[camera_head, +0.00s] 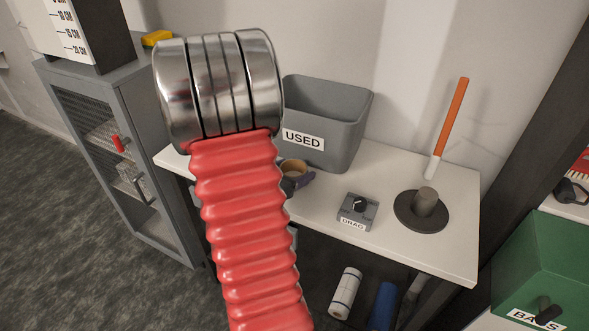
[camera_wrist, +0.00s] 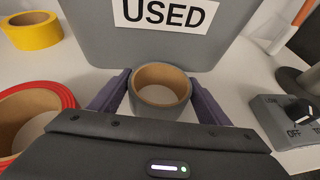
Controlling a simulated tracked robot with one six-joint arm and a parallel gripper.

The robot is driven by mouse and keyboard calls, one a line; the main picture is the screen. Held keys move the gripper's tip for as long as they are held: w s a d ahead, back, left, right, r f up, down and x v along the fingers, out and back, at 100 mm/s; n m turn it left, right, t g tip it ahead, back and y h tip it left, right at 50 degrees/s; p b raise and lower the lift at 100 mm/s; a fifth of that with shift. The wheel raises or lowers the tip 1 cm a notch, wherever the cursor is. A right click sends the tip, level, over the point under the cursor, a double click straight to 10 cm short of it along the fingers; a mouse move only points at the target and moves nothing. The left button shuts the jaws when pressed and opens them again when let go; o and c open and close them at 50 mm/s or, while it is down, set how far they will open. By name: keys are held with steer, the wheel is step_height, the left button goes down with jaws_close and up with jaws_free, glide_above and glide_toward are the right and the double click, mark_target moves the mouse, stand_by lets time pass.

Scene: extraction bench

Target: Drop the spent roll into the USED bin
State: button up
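The spent roll is a small grey tape roll (camera_wrist: 160,96) with a bare tan cardboard core. In the wrist view it lies between my gripper's two purple fingers (camera_wrist: 160,84), one close on either side. I cannot tell whether both fingers press on it or a thin gap remains. In the head view the roll (camera_head: 292,168) is partly hidden by my arm, and one purple finger (camera_head: 304,180) shows beside it. The USED bin (camera_head: 330,110) is an open grey box at the back of the bench, just behind the roll; its labelled front (camera_wrist: 100,35) fills the wrist view's top.
A yellow roll (camera_wrist: 32,30) and a red roll (camera_wrist: 68,92) lie left of my gripper. The DRAG knob box (camera_head: 357,212) and a dark round stand (camera_head: 421,210) with a post are right. The white bench (camera_head: 440,255) has free room at its front right.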

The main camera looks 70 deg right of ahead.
steer(key=o, duration=0.3)
steer(key=shift+o, duration=0.2)
steer(key=shift+r, duration=0.1)
steer(key=shift+v, duration=6)
steer(key=shift+a, duration=0.1)
steer(key=shift+w+a+r+m, duration=0.1)
steer(key=shift+a+r+m, duration=0.2)
steer(key=shift+a+m, duration=0.2)
steer(key=w+a+r+m+t+y, duration=0.2)
steer(key=a+r+m+t+y, duration=0.1)
steer(key=a, duration=0.9)
steer(key=w+a+r+m+t+y, duration=0.2)
steer(key=a+m+y, duration=0.3)
steer(key=a, duration=0.8)
steer(key=w+a+r+m+t+y, duration=0.3)
steer(key=a+r+m+y, duration=0.1)
steer(key=a, duration=0.9)
steer(key=shift+w+a+r+m+t+y, duration=0.3)
steer(key=shift+m+y, duration=0.2)
steer(key=shift+m, duration=0.7)
